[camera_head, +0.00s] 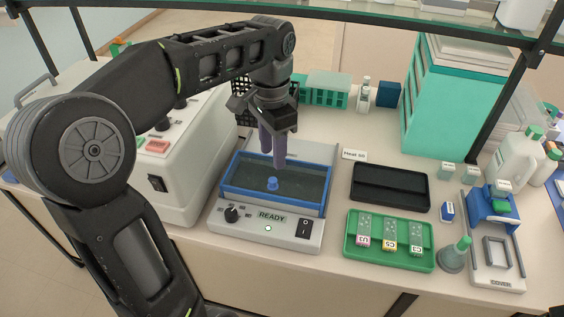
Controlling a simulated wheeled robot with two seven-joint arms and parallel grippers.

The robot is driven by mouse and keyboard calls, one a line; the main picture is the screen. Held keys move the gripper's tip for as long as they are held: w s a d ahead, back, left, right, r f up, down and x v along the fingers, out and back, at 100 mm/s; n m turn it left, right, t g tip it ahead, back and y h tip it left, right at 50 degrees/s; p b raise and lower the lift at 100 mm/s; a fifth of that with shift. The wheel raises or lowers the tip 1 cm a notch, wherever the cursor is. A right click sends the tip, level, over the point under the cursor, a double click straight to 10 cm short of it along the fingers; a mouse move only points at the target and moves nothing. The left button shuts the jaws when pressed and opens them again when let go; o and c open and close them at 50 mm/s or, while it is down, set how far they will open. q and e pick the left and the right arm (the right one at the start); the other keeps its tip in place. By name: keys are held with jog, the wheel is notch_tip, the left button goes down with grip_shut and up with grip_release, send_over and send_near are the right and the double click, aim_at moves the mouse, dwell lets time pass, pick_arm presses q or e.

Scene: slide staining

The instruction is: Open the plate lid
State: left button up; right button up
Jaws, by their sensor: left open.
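The plate lid (300,188) is a dark see-through panel in a blue frame, lying closed over the grey slide heater marked READY (270,235). A blue knob (272,183) stands up from the lid. My left gripper (273,160) reaches in from above, its purple fingers pointing down over the back part of the lid. It is open and holds nothing. In the picture the fingertips are just above the knob; the exact height gap is hard to tell. My right gripper is out of view.
Right of the heater are an empty black tray (410,205) and a green tray (433,262) holding several labelled slides. A white instrument (190,200) stands close on the left. A teal cabinet (425,120) and green racks (328,82) stand behind. A glass shelf overhangs the top.

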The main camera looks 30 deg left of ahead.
aim_at(273, 179)
pick_arm(q)
jog(key=shift+s+r, duration=0.1)
jog(key=shift+s, duration=0.25)
jog(key=shift+w+f, duration=0.15)
jog(key=shift+f, duration=0.3)
notch_tip(273, 179, down, 7)
jog(key=shift+f+p, duration=0.1)
jog(key=shift+p, duration=0.3)
grip_shut()
dwell(1.0)
